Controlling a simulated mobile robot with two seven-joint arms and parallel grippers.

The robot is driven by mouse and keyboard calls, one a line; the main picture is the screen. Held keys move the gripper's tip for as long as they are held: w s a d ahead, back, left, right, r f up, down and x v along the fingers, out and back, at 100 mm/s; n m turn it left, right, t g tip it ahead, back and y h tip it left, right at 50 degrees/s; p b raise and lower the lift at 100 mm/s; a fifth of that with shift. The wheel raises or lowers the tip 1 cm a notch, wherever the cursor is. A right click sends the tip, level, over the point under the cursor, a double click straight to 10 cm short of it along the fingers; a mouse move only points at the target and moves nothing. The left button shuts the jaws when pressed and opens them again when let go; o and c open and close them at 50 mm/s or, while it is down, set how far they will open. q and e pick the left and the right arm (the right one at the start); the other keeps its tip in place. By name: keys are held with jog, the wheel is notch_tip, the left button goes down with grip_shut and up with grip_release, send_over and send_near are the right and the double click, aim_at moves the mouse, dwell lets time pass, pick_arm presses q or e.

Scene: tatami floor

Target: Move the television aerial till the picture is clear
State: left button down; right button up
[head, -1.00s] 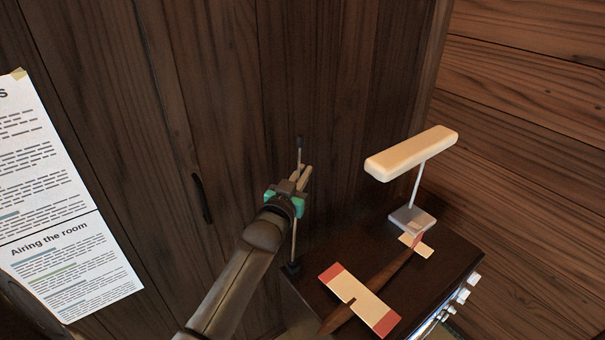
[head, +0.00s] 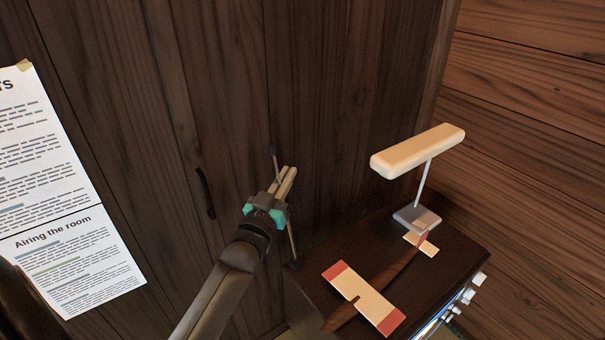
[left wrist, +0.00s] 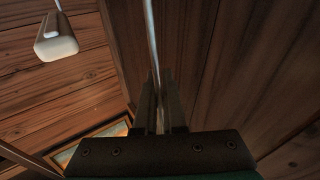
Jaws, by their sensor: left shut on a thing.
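The television aerial (head: 293,244) is a thin grey rod with a dark tip. It rises from the back left corner of the dark television cabinet (head: 455,250) and leans left in the head view. My left gripper (head: 288,180) is shut on the aerial around its middle. In the left wrist view the aerial (left wrist: 151,35) runs up between the two dark fingers of my left gripper (left wrist: 159,95). The screen faces away at the lower right, so I cannot tell its picture from the head view. My right gripper is not in view.
A lamp with a cream shade (head: 418,151) stands on the cabinet's far end. A model plane with a cream and red wing (head: 364,298) lies on the cabinet top. A wooden wall stands close behind. A printed notice (head: 60,200) hangs at the left.

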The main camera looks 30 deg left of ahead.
pick_arm(q)
jog(key=shift+n+t+y, duration=0.3)
jog(key=shift+n+t, duration=0.3)
jog(key=shift+n, duration=0.1)
jog(key=s, duration=0.1)
jog(key=s+a+b, duration=0.1)
jog(key=s, duration=0.2)
jog(key=shift+s+a+f, duration=0.1)
jog(key=shift+a+f, duration=0.25)
jog(key=shift+a, duration=0.05)
jog(key=c, duration=1)
grip_release()
jog(key=v, duration=1.5)
jog(key=shift+d, duration=0.1)
